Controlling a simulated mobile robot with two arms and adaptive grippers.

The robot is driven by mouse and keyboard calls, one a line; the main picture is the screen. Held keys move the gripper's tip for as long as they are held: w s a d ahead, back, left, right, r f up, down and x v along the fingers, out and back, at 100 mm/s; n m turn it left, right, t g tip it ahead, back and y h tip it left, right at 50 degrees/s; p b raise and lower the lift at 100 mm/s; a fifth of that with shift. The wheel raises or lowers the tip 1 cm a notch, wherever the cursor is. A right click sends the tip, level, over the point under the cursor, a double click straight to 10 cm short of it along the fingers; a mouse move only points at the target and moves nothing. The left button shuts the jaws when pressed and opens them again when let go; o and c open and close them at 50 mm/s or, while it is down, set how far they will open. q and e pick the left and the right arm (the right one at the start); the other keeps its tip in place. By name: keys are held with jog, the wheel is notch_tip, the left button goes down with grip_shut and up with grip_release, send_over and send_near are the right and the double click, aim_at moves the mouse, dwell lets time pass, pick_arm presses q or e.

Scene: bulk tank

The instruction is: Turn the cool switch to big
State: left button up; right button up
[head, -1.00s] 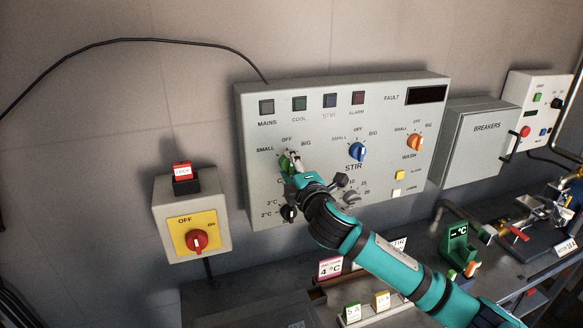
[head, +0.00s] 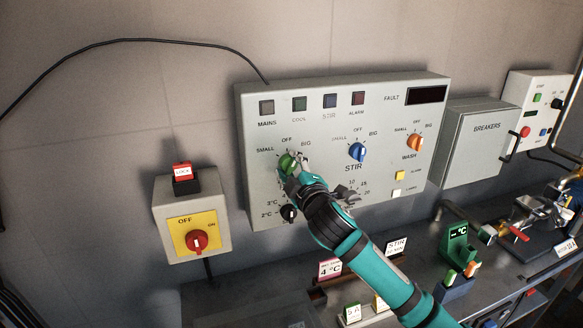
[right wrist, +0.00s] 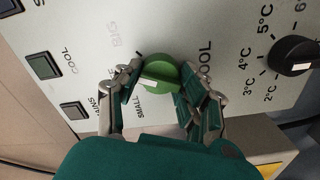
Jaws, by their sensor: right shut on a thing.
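The green cool knob (head: 287,163) is on the left of the grey control panel (head: 330,118), with SMALL, OFF and BIG printed around it. My right gripper (head: 296,164) comes from the lower right and is shut on this knob. In the right wrist view, the fingers (right wrist: 160,76) stand on both sides of the green knob (right wrist: 160,74), and a pale mark shows on its face. The fingers partly cover the labels, and I cannot tell exactly which label the mark points to. My left gripper is not in view.
The blue stir knob (head: 357,152) and orange wash knob (head: 415,142) are to the right. A black temperature knob (head: 289,213) is just below. A red main switch (head: 197,241) is on a separate box at left. A bench with small signs lies below.

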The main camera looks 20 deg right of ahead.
jog(key=m, duration=0.4)
jog(key=shift+f+m+p, duration=0.1)
jog(key=shift+m+p, duration=0.2)
jog(key=shift+p, duration=0.05)
dwell(0.4)
jog(key=o, duration=1.2)
jog(key=shift+c, duration=0.2)
jog(key=s, duration=1.2)
jog(key=shift+d, duration=0.2)
